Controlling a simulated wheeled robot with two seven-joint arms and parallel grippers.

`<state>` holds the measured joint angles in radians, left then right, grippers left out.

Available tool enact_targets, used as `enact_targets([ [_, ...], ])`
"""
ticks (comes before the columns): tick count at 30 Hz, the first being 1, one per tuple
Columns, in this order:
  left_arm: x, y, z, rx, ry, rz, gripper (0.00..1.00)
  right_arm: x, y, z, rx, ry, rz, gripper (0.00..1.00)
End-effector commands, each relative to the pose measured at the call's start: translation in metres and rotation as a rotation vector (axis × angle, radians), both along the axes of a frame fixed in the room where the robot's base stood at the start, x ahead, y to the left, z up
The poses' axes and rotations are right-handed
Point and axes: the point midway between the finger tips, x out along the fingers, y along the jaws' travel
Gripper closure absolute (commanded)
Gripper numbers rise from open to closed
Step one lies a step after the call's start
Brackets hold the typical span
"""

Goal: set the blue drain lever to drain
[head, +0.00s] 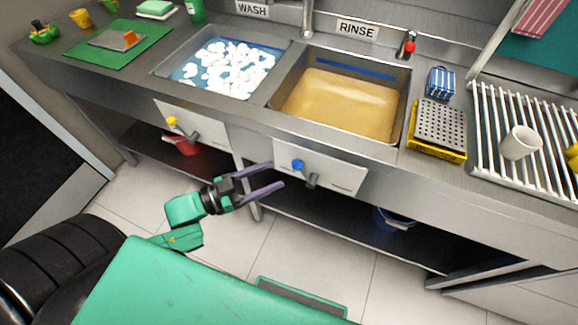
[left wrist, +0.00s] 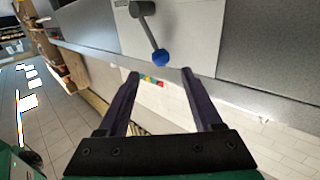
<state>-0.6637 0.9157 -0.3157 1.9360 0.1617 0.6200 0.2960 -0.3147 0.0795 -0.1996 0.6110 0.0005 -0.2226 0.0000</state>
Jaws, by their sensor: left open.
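The blue drain lever (head: 298,165) is on a white panel (head: 335,174) on the front of the counter, under the rinse basin. Its blue knob sits at the upper left of its grey pivot in the head view. The knob also shows in the left wrist view (left wrist: 160,57), just beyond my fingertips and between their lines. My left gripper (head: 277,175) is open and empty, just left of the lever, its fingers pointing toward it. It seems apart from the knob. My right gripper is not in view.
The rinse basin (head: 340,103) holds brownish water; the wash basin (head: 222,68) holds white foam. A yellow-knobbed lever (head: 172,121) is on the left panel. A blue bucket (head: 394,219) and a red bucket (head: 184,146) stand below the counter.

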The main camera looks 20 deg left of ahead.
Motion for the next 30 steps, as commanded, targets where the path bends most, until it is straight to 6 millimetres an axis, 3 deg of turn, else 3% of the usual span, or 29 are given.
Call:
enact_targets([
  [3,0.022,-0.02,0.001,-0.001,-0.007,0.001,0.33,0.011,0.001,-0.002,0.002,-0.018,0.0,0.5],
  [7,0.036,-0.035,0.001,-0.001,-0.004,0.002,0.33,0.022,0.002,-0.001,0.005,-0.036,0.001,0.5],
  [17,0.042,-0.042,0.0,0.001,0.001,0.001,0.33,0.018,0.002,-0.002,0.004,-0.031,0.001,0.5],
  [22,0.042,-0.041,0.0,0.002,0.001,0.001,0.94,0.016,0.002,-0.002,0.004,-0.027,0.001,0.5],
  [23,0.042,-0.041,0.0,0.002,0.001,0.001,1.0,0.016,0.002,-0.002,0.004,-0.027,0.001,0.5],
  [30,0.042,-0.041,0.0,0.002,0.001,0.001,1.0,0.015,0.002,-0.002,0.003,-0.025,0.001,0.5],
])
